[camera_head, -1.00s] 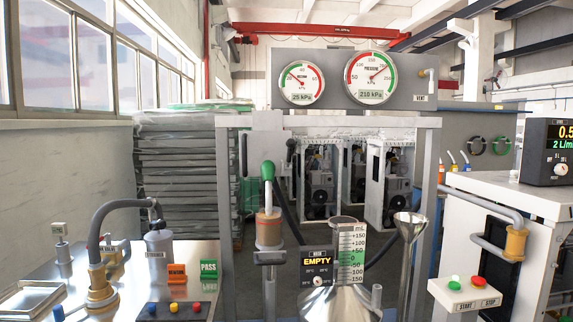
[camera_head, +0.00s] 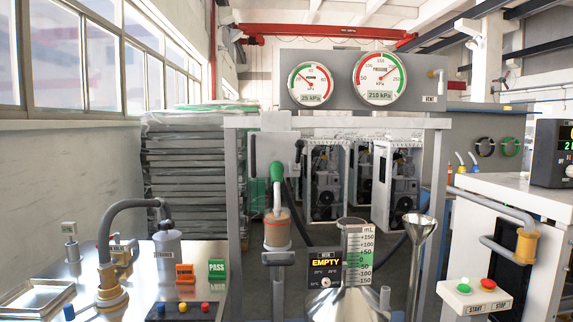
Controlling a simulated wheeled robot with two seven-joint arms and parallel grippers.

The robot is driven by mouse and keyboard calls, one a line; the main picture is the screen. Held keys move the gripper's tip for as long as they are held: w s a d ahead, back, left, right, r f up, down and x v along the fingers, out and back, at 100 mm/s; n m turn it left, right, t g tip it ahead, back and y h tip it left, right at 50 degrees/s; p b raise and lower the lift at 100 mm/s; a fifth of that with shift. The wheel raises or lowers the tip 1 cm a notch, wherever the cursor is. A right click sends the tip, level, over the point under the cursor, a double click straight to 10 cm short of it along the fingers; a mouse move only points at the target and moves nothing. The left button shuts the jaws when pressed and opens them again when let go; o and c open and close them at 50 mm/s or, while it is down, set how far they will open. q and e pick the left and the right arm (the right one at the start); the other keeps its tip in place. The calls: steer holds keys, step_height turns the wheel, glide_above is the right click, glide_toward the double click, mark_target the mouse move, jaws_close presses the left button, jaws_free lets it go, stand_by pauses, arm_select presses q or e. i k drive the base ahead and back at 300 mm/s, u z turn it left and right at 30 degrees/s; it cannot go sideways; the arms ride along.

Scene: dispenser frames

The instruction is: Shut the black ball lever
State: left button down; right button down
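A grey box-shaped fitting (camera_head: 277,146) is mounted on the upper left of the metal frame in the middle. A black upright handle (camera_head: 252,154) shows at its left side. A small dark knob-like part (camera_head: 298,150) shows at its right side, which may be the black ball lever; it is too small to tell its position. Below it a green-handled part (camera_head: 276,170) sits over a copper-coloured cylinder (camera_head: 277,230). Neither of my grippers is in view.
Two gauges (camera_head: 380,78) sit on top of the frame. A funnel flask with a scale (camera_head: 352,265) and a metal funnel (camera_head: 418,230) stand in front. A bench with hoses and PASS/rework blocks (camera_head: 217,270) is at left. A white cabinet with START and STOP buttons (camera_head: 475,296) is at right.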

mark_target(300, 144)
steer(key=i, duration=0.6)
steer(key=z, duration=0.75)
